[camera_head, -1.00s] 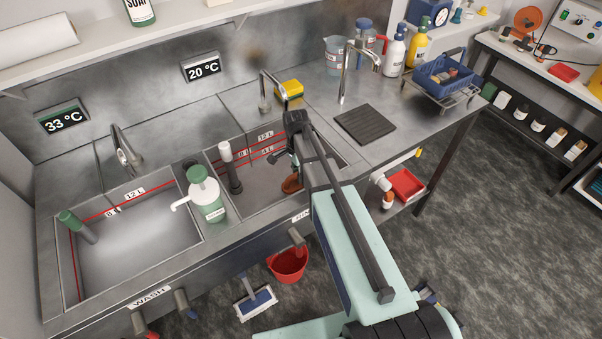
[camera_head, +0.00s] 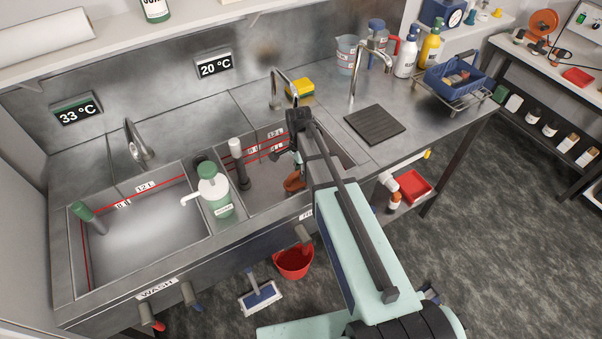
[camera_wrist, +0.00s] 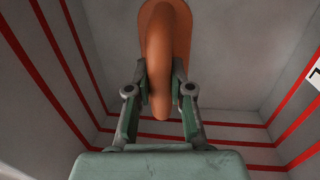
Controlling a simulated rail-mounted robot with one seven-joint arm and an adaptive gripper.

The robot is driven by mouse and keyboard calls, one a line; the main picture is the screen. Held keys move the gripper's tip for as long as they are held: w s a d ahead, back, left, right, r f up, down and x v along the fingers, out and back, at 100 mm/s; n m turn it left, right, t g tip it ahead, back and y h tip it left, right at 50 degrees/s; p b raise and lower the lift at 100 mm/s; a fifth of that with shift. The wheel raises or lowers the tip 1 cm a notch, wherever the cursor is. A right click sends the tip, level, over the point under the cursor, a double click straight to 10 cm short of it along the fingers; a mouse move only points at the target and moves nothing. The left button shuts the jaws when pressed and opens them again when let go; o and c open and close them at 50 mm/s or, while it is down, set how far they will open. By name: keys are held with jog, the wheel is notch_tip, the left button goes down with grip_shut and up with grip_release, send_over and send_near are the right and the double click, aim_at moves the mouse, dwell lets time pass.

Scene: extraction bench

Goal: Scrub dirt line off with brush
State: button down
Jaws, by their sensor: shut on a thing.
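My gripper (camera_wrist: 161,90) is shut on the brush (camera_wrist: 165,35), whose orange-brown handle and body show between the fingers in the wrist view. In the head view the brush (camera_head: 294,182) is inside the right sink basin (camera_head: 262,190), and my arm covers part of it. The bristles are hidden, and I cannot tell whether the brush touches the basin. Red level lines run along the basin walls in both views. I cannot make out a separate dirt line in the right basin. A brownish smudge (camera_head: 264,46) shows on the steel backsplash above the taps.
A grey standpipe (camera_head: 238,165) stands in the right basin's left part. A soap pump bottle (camera_head: 214,194) stands between the basins. The tap (camera_head: 276,90) and yellow sponge (camera_head: 300,88) are behind. A black mat (camera_head: 374,124) lies on the right counter.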

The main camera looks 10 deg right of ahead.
notch_tip(320, 180, up, 21)
jog(key=p, duration=0.7)
jog(key=shift+f+p, duration=0.2)
jog(key=shift+p, duration=0.1)
dwell(0.6)
dwell(0.5)
